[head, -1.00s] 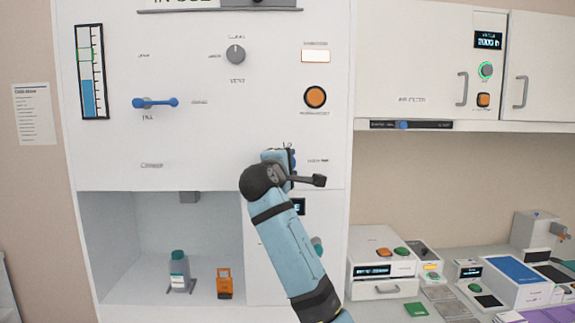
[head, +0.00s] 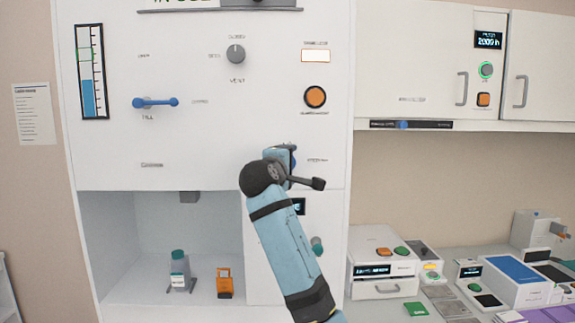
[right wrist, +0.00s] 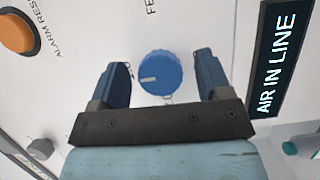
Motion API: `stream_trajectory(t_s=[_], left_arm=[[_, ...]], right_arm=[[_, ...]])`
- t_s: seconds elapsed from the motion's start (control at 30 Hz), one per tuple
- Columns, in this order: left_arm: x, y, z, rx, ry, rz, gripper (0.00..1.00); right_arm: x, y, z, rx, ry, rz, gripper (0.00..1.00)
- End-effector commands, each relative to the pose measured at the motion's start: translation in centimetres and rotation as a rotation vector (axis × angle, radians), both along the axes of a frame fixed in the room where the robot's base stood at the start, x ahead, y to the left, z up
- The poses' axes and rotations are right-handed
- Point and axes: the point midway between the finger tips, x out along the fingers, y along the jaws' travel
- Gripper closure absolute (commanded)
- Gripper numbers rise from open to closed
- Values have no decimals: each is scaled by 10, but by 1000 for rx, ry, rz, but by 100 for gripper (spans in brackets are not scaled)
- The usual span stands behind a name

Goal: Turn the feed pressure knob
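The blue round feed pressure knob (right wrist: 160,73) with a white pointer line shows in the right wrist view, on the white panel under a label that starts "FE". My right gripper (right wrist: 160,68) is open, with one finger on each side of the knob. A gap shows between the knob and each finger. In the head view my right gripper (head: 283,155) is at the lower right of the panel (head: 200,130) and hides most of the knob. My left gripper is not in view.
An orange alarm reset button (right wrist: 16,33) and an "AIR IN LINE" display (right wrist: 275,60) flank the knob. Above are a grey selector knob (head: 236,54) and a blue lever (head: 155,102). Below left, an open bay holds a bottle (head: 179,270) and an orange item (head: 224,283).

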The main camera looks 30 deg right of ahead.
Motion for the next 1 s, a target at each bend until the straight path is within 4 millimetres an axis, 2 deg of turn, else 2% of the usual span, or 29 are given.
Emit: stream_trajectory(t_s=[0.23, 0.37, 0.8, 1.0], left_arm=[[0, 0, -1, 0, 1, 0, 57], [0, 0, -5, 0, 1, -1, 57], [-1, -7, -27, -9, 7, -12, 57], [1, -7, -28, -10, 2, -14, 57]], right_arm=[[-1, 1, 0, -1, -1, 0, 29], [-7, 11, -1, -1, -2, 2, 29], [-62, 87, -1, 0, -2, 3, 29], [-78, 107, 0, 1, -1, 0, 29]])
